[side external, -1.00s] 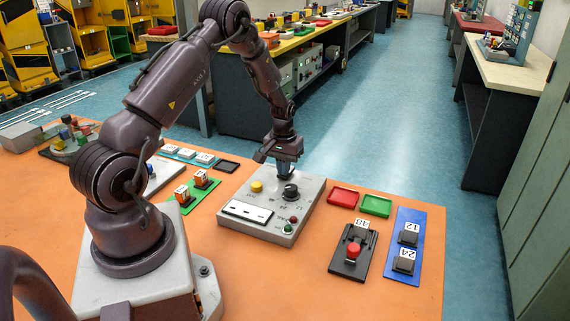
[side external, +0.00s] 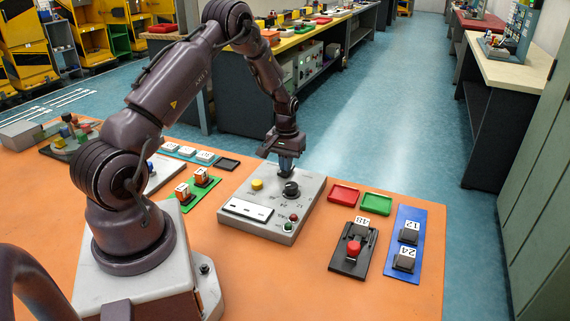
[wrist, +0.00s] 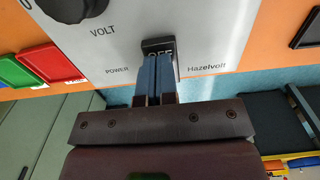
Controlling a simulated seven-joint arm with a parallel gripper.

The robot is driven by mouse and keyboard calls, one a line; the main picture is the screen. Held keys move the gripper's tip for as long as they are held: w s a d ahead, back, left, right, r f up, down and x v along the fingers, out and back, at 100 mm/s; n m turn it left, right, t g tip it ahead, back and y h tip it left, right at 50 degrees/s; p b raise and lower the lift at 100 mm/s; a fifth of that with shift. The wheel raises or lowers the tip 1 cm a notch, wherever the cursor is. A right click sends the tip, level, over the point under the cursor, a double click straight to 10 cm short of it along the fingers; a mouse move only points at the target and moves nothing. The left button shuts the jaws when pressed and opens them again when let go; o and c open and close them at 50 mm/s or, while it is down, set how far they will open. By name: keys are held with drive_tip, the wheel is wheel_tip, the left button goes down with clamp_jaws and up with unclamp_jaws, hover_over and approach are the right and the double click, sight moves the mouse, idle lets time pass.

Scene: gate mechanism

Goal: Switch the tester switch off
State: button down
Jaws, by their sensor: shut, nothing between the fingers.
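The tester (side external: 262,227) is a grey box on the orange bench, with a dark dial (side external: 291,189) and a yellow button on top. In the wrist view, its panel (wrist: 215,35) reads VOLT, POWER and Hazelvolt. The black power switch (wrist: 160,44) sits between POWER and Hazelvolt and shows partly hidden lettering that looks like OFF. My gripper (wrist: 157,58) is shut and empty, its blue fingertips overlapping the switch's near side. I cannot tell whether they touch it. In the side view, my gripper (side external: 286,170) is at the tester's far edge, and the switch is hidden.
A red tray (side external: 343,194) and a green tray (side external: 376,205) lie right of the tester. A black plate with a red button (side external: 354,248) and a blue board (side external: 407,272) with numbered blocks stand further right. A green board (side external: 207,194) with orange blocks is to the left.

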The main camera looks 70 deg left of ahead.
wheel_tip(320, 180, up, 13)
drive_tip(key=c, duration=1.7)
unclamp_jaws()
drive_tip(key=shift+r, duration=0.35)
drive_tip(key=o, duration=0.7)
drive_tip(key=shift+w+f, duration=0.1)
drive_tip(key=shift+f, duration=0.3)
drive_tip(key=shift+o, duration=1.2)
drive_tip(key=shift+a+f, duration=0.2)
drive_tip(key=shift+f, duration=0.1)
wheel_tip(320, 180, down, 13)
drive_tip(key=shift+a+f, duration=0.1)
drive_tip(key=shift+c, duration=0.2)
